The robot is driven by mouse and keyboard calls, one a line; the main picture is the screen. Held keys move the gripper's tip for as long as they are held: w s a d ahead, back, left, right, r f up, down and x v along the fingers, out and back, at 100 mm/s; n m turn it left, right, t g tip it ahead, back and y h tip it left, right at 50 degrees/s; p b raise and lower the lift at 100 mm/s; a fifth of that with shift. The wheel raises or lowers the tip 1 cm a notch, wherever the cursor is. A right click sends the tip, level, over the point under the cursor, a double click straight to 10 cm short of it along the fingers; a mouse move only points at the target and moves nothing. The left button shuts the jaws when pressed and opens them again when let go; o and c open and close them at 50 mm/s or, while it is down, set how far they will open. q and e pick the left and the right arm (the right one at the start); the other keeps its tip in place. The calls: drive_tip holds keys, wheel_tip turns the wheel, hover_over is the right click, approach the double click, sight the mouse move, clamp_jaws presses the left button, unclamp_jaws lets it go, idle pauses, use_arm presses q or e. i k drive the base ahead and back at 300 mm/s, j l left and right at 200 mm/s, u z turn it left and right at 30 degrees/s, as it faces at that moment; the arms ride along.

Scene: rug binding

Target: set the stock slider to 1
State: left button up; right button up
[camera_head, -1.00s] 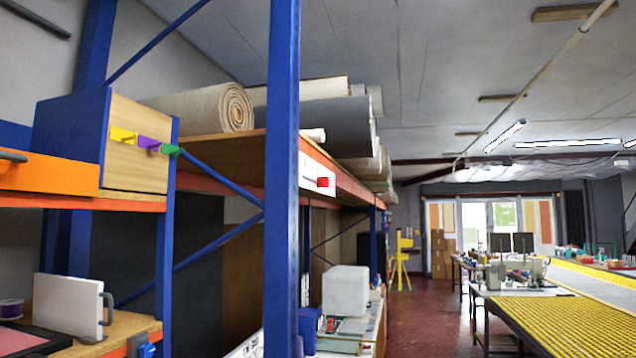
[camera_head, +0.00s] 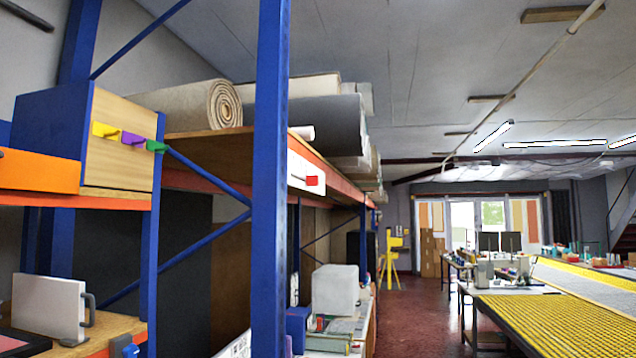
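A white slider plate (camera_head: 297,170) is fixed to the orange shelf beam, just right of the blue rack post. Its red slider knob (camera_head: 312,181) sits toward the plate's right end. The plate's left part is partly behind the post, and any marks on it are too small to read. Neither of my grippers shows in the head view.
The blue rack post (camera_head: 270,200) stands close in front. Yellow, purple and green hooks (camera_head: 132,139) stick out from a wooden box (camera_head: 115,165) at left. Rolled rugs (camera_head: 215,105) lie on the upper shelf. The red floor (camera_head: 410,320) is open along the aisle at right.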

sight(311, 180)
drive_tip(key=i+u, duration=0.25)
drive_tip(key=u, duration=0.2)
drive_tip(key=i+l+u, duration=0.25)
drive_tip(key=u, duration=0.2)
